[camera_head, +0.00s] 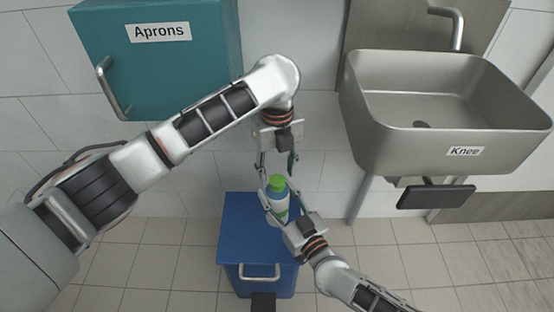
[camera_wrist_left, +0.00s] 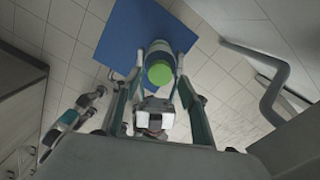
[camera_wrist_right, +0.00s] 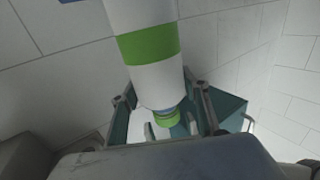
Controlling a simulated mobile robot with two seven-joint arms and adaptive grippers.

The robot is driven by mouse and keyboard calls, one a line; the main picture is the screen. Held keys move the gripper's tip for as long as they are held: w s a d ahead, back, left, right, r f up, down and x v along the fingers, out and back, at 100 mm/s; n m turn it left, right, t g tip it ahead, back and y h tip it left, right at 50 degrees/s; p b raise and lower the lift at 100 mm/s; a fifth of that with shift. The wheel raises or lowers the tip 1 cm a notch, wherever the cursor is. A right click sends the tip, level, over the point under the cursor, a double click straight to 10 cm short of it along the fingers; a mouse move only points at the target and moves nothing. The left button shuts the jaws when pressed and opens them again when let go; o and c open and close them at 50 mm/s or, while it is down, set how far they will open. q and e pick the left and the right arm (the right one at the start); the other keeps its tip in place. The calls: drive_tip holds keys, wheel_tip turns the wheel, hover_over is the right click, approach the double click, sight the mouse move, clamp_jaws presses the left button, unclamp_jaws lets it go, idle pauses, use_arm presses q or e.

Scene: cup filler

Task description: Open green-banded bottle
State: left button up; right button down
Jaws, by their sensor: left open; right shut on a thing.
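The green-banded bottle (camera_head: 281,206) is white, with a green cap (camera_head: 277,184) on it. Its green band (camera_wrist_right: 148,44) and the cap (camera_wrist_right: 163,117) show in the right wrist view. My right gripper (camera_head: 280,201) is shut on the bottle's body from the front. My left gripper (camera_head: 276,167) is open just above the cap, pointing down. In the left wrist view the cap (camera_wrist_left: 159,73) lies between its spread fingers. I cannot tell whether they touch it. The bottle's underside is hidden.
A blue bin (camera_head: 240,215) with a handle stands below and behind the bottle. A teal cabinet (camera_head: 165,65) marked Aprons hangs at the upper left. A steel sink (camera_head: 470,125) marked Knee is at the right, with a black knee panel (camera_head: 436,196) under it.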

sight(279, 200)
use_arm(q)
drive_tip(key=shift+f, duration=1.25)
drive_tip(key=c, duration=1.2)
drive_tip(key=shift+n, duration=1.7)
drive_tip(key=o, duration=1.3)
drive_tip(key=shift+c, duration=0.2)
